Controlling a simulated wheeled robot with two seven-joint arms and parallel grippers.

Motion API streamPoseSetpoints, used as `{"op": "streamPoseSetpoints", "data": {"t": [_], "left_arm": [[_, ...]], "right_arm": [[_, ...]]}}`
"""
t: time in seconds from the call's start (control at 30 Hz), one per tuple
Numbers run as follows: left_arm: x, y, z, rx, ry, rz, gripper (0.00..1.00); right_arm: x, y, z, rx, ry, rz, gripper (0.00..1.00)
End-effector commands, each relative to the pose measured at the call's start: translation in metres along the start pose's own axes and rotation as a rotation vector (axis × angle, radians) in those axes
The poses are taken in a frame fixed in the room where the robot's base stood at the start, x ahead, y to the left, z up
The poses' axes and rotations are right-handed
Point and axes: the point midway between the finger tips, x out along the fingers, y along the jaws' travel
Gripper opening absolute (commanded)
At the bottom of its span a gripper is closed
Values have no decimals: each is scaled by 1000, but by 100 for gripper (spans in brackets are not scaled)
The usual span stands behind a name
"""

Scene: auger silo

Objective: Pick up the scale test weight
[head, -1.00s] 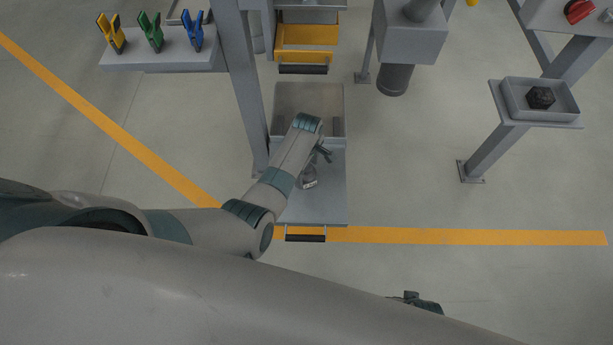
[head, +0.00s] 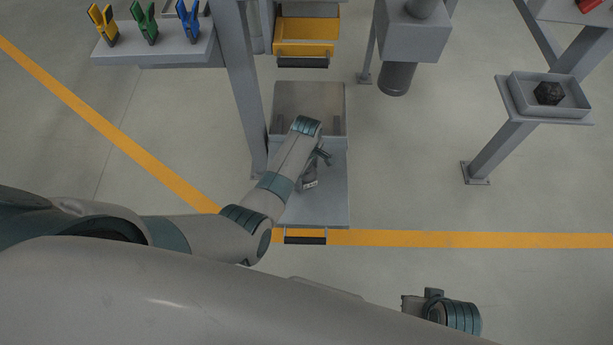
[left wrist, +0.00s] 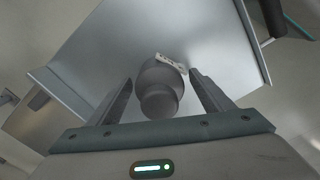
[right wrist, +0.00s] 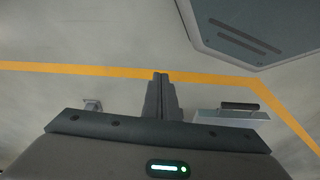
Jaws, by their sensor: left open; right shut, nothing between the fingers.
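The scale test weight (left wrist: 158,86) is a grey, rounded metal piece with a narrower knob. In the left wrist view it stands between the two fingers of my left gripper (left wrist: 160,77), which is open, with a gap on each side. A small pale tag (left wrist: 171,63) shows just beyond the weight. In the head view the weight (head: 309,178) is partly hidden by my left gripper (head: 321,158) above the grey platform (head: 325,212). My right gripper (right wrist: 162,80) is shut and empty, away over the floor; it also shows in the head view (head: 411,303).
A grey bin (head: 308,96) adjoins the platform's far side, and a black handle (head: 305,240) is at its near edge. A post (head: 243,90) rises at the left. A stand tray (head: 518,96) with a dark lump (head: 549,93) is at the right. Open floor lies between.

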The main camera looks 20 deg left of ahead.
Motion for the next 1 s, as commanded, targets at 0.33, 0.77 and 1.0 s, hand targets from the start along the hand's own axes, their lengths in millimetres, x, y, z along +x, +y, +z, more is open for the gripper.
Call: {"op": "streamPoseSetpoints", "data": {"t": [0.33,0.77,1.0], "left_arm": [[2,0,0,0,0,0,74],[2,0,0,0,0,0,40],[-2,4,0,0,1,7,0]], "right_arm": [[-8,0,0,0,0,1,0],[-8,0,0,1,1,1,0],[-8,0,0,1,1,1,0]]}}
